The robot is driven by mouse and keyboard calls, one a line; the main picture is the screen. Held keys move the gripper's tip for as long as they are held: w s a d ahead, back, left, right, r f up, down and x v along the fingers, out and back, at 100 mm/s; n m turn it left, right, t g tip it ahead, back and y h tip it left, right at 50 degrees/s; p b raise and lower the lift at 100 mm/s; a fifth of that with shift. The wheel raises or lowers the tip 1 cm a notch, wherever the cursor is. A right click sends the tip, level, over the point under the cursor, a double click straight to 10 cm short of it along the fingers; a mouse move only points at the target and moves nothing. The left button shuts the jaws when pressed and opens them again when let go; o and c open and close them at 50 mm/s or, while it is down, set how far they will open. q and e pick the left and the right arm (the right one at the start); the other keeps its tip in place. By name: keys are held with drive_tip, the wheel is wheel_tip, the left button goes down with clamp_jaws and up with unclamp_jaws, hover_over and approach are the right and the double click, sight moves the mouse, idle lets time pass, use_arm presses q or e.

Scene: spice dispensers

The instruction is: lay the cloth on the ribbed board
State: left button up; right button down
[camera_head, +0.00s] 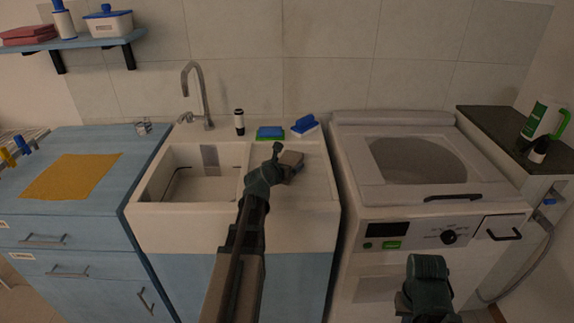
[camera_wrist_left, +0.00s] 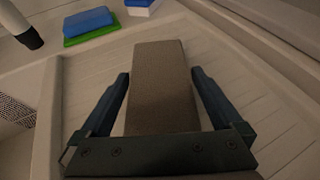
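The yellow-orange cloth (camera_head: 72,177) lies flat on the blue counter at the left. The ribbed board (camera_head: 315,185) is the grooved drainer right of the sink basin; its grooves also show in the left wrist view (camera_wrist_left: 85,85). My left gripper (camera_head: 281,156) is over the board, away from the cloth. In the left wrist view its fingers (camera_wrist_left: 160,95) stand apart on either side of a brown block (camera_wrist_left: 160,85), with gaps on both sides. The block (camera_head: 291,160) is at the board in the head view. My right gripper (camera_head: 428,275) is in front of the washer; its fingertips are unclear.
A blue-and-green sponge (camera_head: 270,133), a blue-topped brush (camera_head: 304,125) and a dark-capped bottle (camera_head: 239,122) stand along the sink's back edge. The tap (camera_head: 200,95) rises behind the basin (camera_head: 195,180). A white washer (camera_head: 420,190) stands right of the board.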

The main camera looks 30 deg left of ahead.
use_arm(q)
drive_tip(key=shift+r, duration=0.15)
drive_tip(key=p+v, duration=0.5)
drive_tip(key=v, duration=0.7)
idle(0.4)
